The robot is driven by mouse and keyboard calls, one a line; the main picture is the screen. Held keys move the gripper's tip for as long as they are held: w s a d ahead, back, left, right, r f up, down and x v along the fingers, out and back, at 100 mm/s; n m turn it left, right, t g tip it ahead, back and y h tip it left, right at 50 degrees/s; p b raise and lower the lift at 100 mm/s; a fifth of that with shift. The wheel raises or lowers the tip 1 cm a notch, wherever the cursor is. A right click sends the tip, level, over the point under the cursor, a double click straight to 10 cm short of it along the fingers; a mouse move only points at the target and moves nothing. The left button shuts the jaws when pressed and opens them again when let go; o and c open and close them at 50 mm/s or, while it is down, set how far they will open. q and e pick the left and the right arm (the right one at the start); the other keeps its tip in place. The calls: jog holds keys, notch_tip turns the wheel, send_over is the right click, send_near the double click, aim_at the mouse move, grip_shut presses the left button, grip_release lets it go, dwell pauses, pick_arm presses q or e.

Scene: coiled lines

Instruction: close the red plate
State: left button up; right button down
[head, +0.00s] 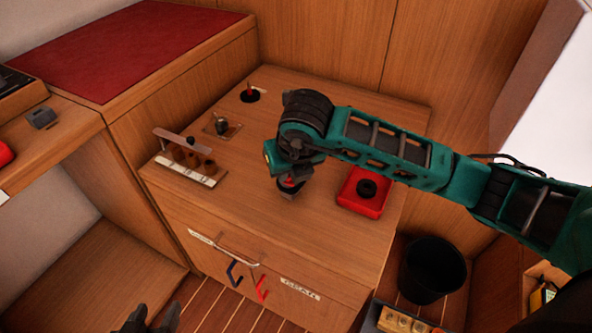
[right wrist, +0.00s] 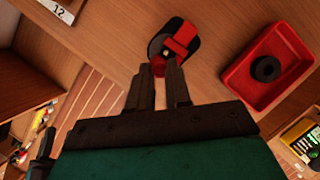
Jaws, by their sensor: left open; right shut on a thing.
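The red plate (right wrist: 181,37) is part of a small fitting on a dark base on the wooden cabinet top. A round grey part and a lower red part (right wrist: 168,68) sit beside it. In the head view the fitting's red (head: 290,183) shows just under my right gripper (head: 285,179). In the right wrist view my right gripper (right wrist: 159,68) is shut on the fitting's red part at its near edge; the fingertips partly hide the contact. I cannot tell how far the plate is swung. My left gripper (head: 147,319) is open and empty, low at the bottom edge, away from the cabinet.
A red tray (head: 352,203) with a black ring (head: 367,188) stands right of the fitting. A rack (head: 190,167), a square-based fitting (head: 222,127) and a black disc with a red pin (head: 250,95) stand left and behind. A black bin (head: 432,270) is on the floor.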

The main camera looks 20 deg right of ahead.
pick_arm(q)
jog(key=shift+w, duration=0.1)
pick_arm(e)
jog(key=shift+w+a+m+h, duration=0.25)
jog(key=shift+m+h, duration=0.05)
jog(key=shift+m, duration=0.4)
pick_arm(q)
jog(key=shift+f, duration=0.1)
pick_arm(e)
jog(key=c, duration=1.1)
grip_release()
jog(key=shift+o, duration=0.2)
pick_arm(q)
jog(key=shift+s+a+r+p, duration=0.3)
jog(key=shift+a+p, duration=0.15)
jog(key=shift+p, duration=0.4)
pick_arm(e)
jog(key=v, duration=1.3)
jog(key=shift+w, duration=0.1)
